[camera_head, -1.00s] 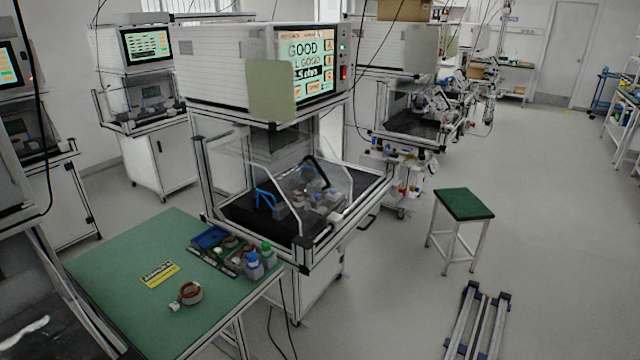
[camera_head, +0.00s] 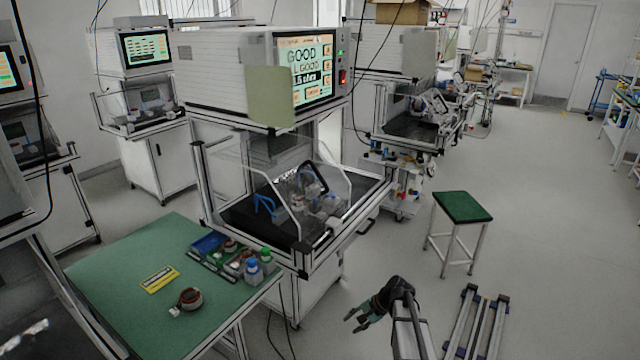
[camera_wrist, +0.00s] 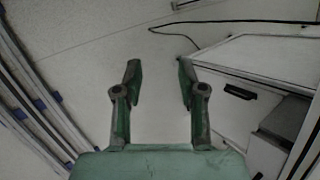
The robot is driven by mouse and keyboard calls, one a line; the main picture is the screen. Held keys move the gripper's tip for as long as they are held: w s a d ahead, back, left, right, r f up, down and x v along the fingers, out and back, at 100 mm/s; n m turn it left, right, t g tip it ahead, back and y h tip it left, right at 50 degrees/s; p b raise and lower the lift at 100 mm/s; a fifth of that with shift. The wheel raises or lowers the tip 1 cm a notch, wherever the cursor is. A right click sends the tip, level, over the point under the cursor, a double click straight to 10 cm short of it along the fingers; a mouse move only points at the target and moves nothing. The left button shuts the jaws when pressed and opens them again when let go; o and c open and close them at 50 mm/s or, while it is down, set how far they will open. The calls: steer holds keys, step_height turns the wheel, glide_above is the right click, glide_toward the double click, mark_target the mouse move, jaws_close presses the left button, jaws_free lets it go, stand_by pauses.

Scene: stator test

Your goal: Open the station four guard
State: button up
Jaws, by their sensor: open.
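The nearest test station, a white machine (camera_head: 228,75) with a lit screen reading "GOOD", stands in the middle of the head view. I see no station number on it. A clear guard (camera_head: 340,195) with pale slanted edges surrounds its black work bed; whether it is open or shut is hard to tell. A black arched handle (camera_head: 320,174) shows at the guard, above blue and grey fixture parts. My gripper (camera_head: 352,324) is open and empty, low in front and to the right of the station, apart from it. In the wrist view, its fingers (camera_wrist: 158,68) are spread over bare floor.
A green-topped table (camera_head: 120,260) with bottles, trays and a copper-wound ring (camera_head: 190,299) stands at left. A green stool (camera_head: 463,207) and floor rails (camera_head: 478,325) are at right. The wrist view shows a white cabinet (camera_wrist: 235,110) and a cable.

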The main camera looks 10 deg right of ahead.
mark_target(319, 176)
steer(key=w+d+r+m+t+y, duration=0.25)
steer(key=w+r+m, duration=0.4)
steer(key=r, duration=0.65)
steer(key=w+d+r+m+t+y, duration=0.2)
steer(key=w+r+m+t+y, duration=0.15)
steer(key=w+r, duration=0.75)
steer(key=w+d+r+m+t+y, duration=0.25)
steer(key=w+r+m, duration=0.3)
steer(key=r, duration=0.95)
steer(key=shift+m+g, duration=0.25)
steer(key=shift+g, duration=0.1)
steer(key=p+x, duration=0.5)
steer(key=x, duration=1)
steer(key=shift+a+f, duration=0.1)
steer(key=shift+f, duration=0.05)
steer(key=shift+w+a+f, duration=0.1)
steer(key=shift+w+a, duration=0.2)
steer(key=shift+a, duration=0.25)
jaws_close()
